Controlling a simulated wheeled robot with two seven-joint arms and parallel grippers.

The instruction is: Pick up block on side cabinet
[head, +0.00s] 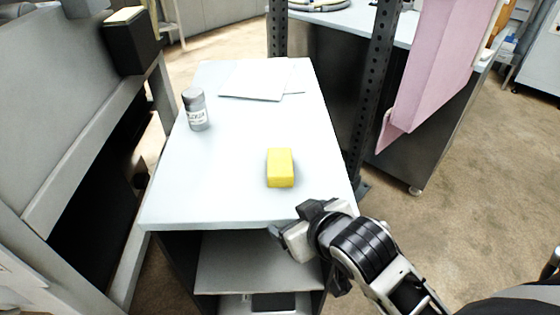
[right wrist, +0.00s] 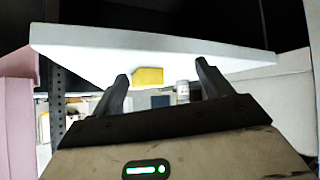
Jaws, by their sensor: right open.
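The yellow block (head: 280,168) lies on the white top of the side cabinet (head: 235,205), toward its front right. My right gripper (head: 285,232) is at the cabinet's front edge, nearer to me than the block and apart from it. In the right wrist view the open fingers (right wrist: 160,80) are empty. The yellow block (right wrist: 148,76) shows beyond them, between the fingertips and nearer the left one. The cabinet top (right wrist: 90,48) shows there as a white slab. My left gripper is not in view.
A grey jar (head: 196,110) stands on the cabinet's left side. Flat white sheets (head: 258,79) lie at its back. A dark perforated post (head: 375,90) and a pink panel (head: 435,60) rise on the right. A grey machine (head: 60,110) stands on the left.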

